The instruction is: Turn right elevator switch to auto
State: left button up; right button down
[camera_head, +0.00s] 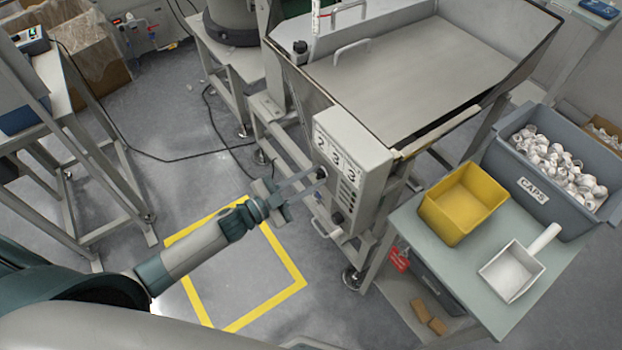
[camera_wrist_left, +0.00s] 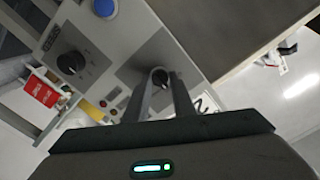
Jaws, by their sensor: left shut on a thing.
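The grey control box (camera_head: 352,165) with numbered dials stands on the front of the hopper frame. My left gripper (camera_head: 318,180) reaches it from the left, at its side panel. In the left wrist view my left gripper (camera_wrist_left: 163,88) has its two fingers closed around a small black switch knob (camera_wrist_left: 160,76) on a dark grey plate. The fingers hide part of the knob, and I cannot read its setting. A second, larger black knob (camera_wrist_left: 70,62) sits apart on the same panel, and a blue button (camera_wrist_left: 104,8) is beyond it. My right gripper is not in view.
A table (camera_head: 540,290) at right carries a yellow bin (camera_head: 462,203), a white scoop (camera_head: 512,270) and a grey crate of caps (camera_head: 500,160). A red tag (camera_head: 399,259) hangs below. Metal handles jut from the frame near my gripper. Yellow floor tape (camera_head: 295,275) marks clear floor.

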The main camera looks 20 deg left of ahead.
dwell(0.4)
pick_arm(q)
jog(key=o, duration=1.1)
jog(key=shift+c, duration=0.2)
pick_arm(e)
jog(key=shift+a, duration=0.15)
pick_arm(q)
jog(key=b+v, duration=0.4)
jog(key=v, duration=1.3)
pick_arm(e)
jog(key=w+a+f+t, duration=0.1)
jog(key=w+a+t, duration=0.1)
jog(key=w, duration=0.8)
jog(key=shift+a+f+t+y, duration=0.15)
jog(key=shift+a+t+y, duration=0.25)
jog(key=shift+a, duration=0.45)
pick_arm(q)
jog(key=shift+s+a, duration=0.15)
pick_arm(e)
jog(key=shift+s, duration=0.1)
